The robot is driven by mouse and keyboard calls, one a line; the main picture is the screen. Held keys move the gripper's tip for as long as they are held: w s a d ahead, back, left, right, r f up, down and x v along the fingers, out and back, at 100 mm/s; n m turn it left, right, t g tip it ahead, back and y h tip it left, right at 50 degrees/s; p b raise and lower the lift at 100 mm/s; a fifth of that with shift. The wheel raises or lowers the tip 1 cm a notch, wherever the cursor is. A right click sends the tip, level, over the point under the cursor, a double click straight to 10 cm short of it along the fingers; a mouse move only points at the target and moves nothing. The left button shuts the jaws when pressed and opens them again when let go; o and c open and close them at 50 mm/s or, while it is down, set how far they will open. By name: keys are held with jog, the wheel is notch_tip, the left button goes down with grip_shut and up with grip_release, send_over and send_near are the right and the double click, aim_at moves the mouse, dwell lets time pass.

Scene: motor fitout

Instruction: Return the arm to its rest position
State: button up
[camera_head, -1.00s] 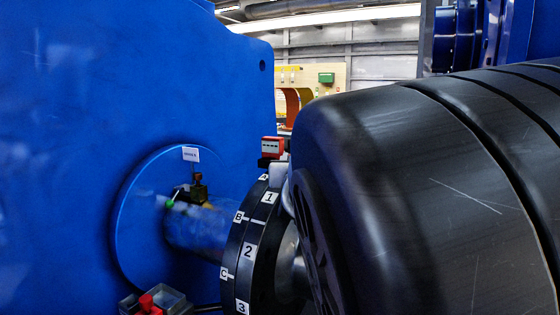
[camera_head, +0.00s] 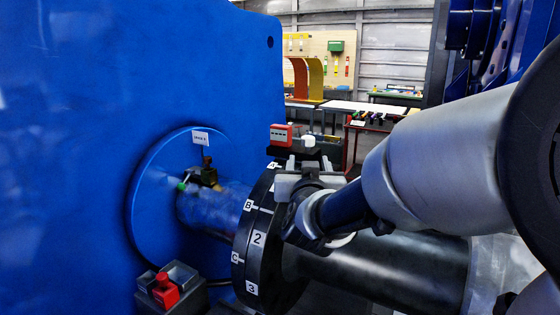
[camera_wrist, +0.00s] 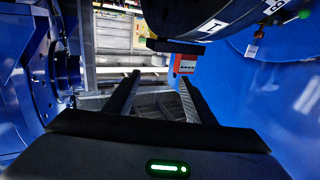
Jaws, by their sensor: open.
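My gripper (camera_wrist: 157,95) shows in the wrist view with its two dark fingers spread apart and nothing between them. In the head view my arm reaches in from the right, and its wrist end lies in front of the black coupling disc (camera_head: 246,262), which carries number and letter labels. The fingertips are hard to make out there. In the wrist view the disc (camera_wrist: 215,22) is above the fingers. A red box with a display (camera_head: 280,135) stands behind the disc; it also shows in the wrist view (camera_wrist: 185,64), just beyond the right finger.
A large blue housing (camera_head: 80,120) fills the left, with a small fitting (camera_head: 207,175) on its shaft. A grey tray with a red part (camera_head: 166,290) sits low in front. A dark shaft (camera_head: 400,270) runs right from the disc. Benches and a tool board stand behind.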

jog(key=s+d+f+g+y+p, duration=0.1)
jog(key=s+g+p, duration=0.3)
jog(key=s, duration=1.1)
jog(key=s+d+f+n+g+y+p, duration=0.1)
jog(key=s+g+p, duration=0.3)
jog(key=s, duration=1.2)
jog(key=d+g, duration=0.1)
jog(key=g, duration=0.3)
jog(key=shift+n+p, duration=0.3)
jog(key=shift+p, duration=0.05)
